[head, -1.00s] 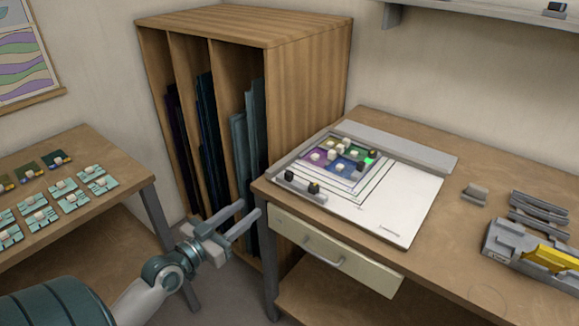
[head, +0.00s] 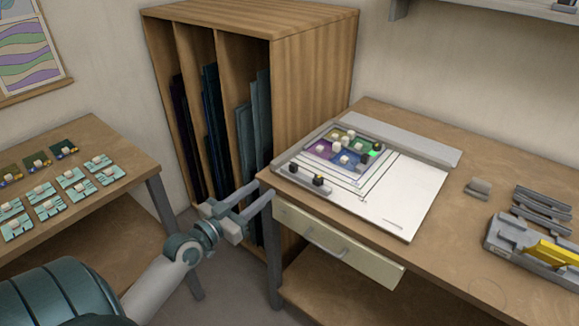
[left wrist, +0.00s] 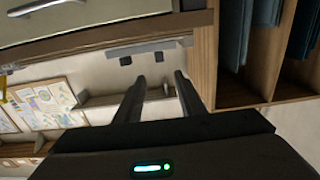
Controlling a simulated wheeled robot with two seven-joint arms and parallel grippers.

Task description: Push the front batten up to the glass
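The front batten (head: 301,184) is a grey bar with two dark knobs, lying along the near left edge of the white board (head: 405,205). The glass (head: 325,151) is a panel of purple, blue, green and yellow pieces with pale blocks on top, just behind the batten. A strip of space seems to show between them. My left gripper (head: 265,191) is open and empty, in front of the bench's near left corner, short of the batten. In the left wrist view the open fingers (left wrist: 158,82) point towards a grey bar with two dark knobs, probably the batten (left wrist: 148,47). My right gripper is not in view.
A grey rail (head: 405,143) runs along the back of the board. The bench drawer (head: 335,245) is below its front edge. A wooden rack (head: 310,85) of glass sheets stands behind. A side table (head: 100,225) with small pieces is at left. Grey and yellow tools (head: 535,240) lie right.

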